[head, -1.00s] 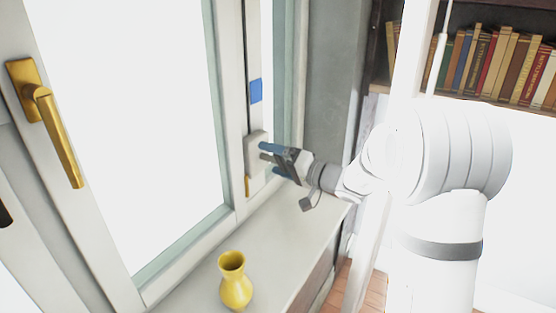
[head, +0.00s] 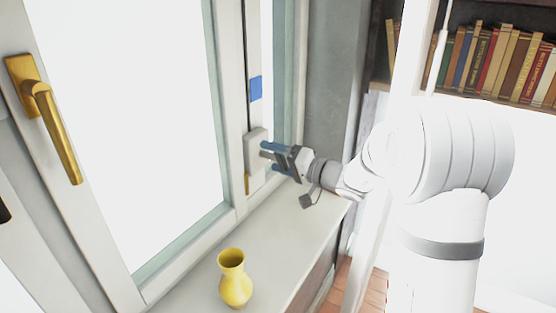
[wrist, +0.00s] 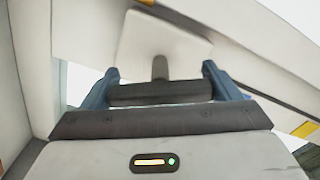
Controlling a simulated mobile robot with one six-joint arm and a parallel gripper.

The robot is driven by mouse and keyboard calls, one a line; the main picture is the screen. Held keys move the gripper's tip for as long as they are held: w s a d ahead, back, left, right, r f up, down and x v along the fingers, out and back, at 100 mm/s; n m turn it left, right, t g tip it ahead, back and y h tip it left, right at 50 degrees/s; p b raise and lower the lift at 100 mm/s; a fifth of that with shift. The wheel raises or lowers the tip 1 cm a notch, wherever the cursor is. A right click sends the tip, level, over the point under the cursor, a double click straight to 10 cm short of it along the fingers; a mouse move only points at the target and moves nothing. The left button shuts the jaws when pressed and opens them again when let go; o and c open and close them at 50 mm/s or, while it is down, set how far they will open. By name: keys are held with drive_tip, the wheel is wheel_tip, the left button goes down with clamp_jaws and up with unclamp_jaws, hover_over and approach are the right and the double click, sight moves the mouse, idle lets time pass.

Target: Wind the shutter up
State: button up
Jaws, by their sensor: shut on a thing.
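A white winder box (head: 255,150) is fixed on the window frame, low beside the pane. In the wrist view it shows as a pale plate (wrist: 165,38) with a short grey-brown stem (wrist: 160,68) standing out. My gripper (head: 268,155) is at the box's front, its blue fingers on either side of a dark crossbar (wrist: 160,92), which looks like the winder's crank. The fingers (wrist: 160,72) are shut on it; the exact contact is partly hidden. The shutter itself cannot be made out; the panes look plain bright white.
A yellow vase (head: 235,280) stands on the pale sill (head: 290,235) below. A brass window handle (head: 50,125) is at the left. A blue square (head: 256,88) is on the frame above the winder. Bookshelves with books (head: 500,60) are at the back right.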

drive_tip(key=m+b, duration=0.2)
drive_tip(key=m, duration=0.1)
drive_tip(key=m+b, duration=0.1)
drive_tip(key=m, duration=0.3)
drive_tip(key=shift+m+b, duration=0.4)
drive_tip(key=m, duration=0.3)
drive_tip(key=shift+r+m, duration=0.1)
drive_tip(key=shift+m, duration=0.3)
drive_tip(key=m+p, duration=0.2)
drive_tip(key=m, duration=0.2)
drive_tip(key=shift+m, duration=0.3)
drive_tip(key=m+p, duration=0.3)
drive_tip(key=m, duration=0.1)
drive_tip(key=shift+m, duration=0.3)
drive_tip(key=m+p, duration=0.8)
drive_tip(key=shift+m, duration=0.4)
drive_tip(key=shift+a+f+m+p, duration=0.1)
drive_tip(key=shift+f+m+p, duration=0.1)
drive_tip(key=shift+m+p, duration=1.55)
drive_tip(key=shift+m, duration=0.25)
